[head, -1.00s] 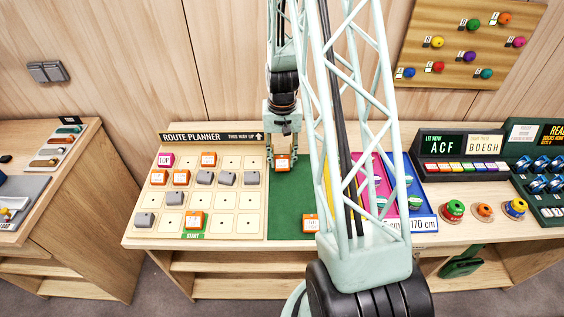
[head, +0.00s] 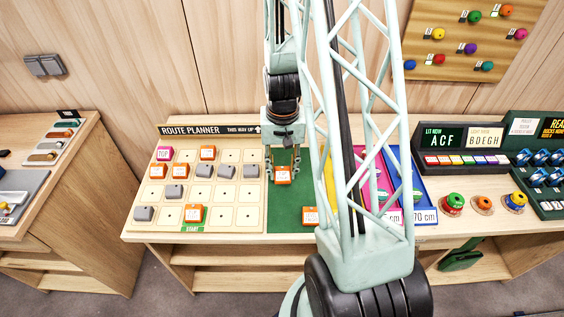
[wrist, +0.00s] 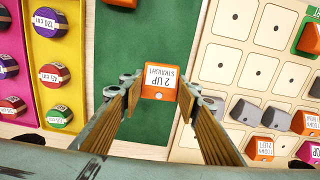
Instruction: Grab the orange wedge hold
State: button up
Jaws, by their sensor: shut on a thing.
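My gripper (head: 282,172) hangs over the green mat (head: 284,205) in the head view, its fingers shut on an orange block (head: 282,176). In the wrist view the block (wrist: 160,82) sits between the fingertips and bears a white label reading "2 UP STRAIGHT". Whether its underside touches the mat I cannot tell. A second orange block (head: 310,216) lies on the mat nearer the front edge. An elongated orange piece (head: 62,134) lies in a rack on the left table, well away from my gripper.
The route planner board (head: 228,216), left of the mat, carries several orange and grey blocks. Pink (wrist: 12,50) and yellow (wrist: 60,90) trays with round holds flank the mat's other side. My own lattice arm hides part of the trays in the head view.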

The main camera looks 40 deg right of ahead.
jog(key=shift+s+a, duration=0.9)
jog(key=shift+s, duration=0.05)
jog(key=shift+b, duration=0.6)
jog(key=b, duration=0.3)
jog(key=shift+s+a, duration=0.2)
jog(key=shift+a, duration=0.1)
jog(key=b, duration=0.3)
jog(key=shift+s+a+r, duration=0.1)
jog(key=shift+s+a, duration=0.2)
jog(key=shift+s, duration=0.05)
jog(key=shift+s+a+r+b, duration=0.15)
jog(key=shift+s+a+b, duration=0.15)
jog(key=shift+b, duration=0.7)
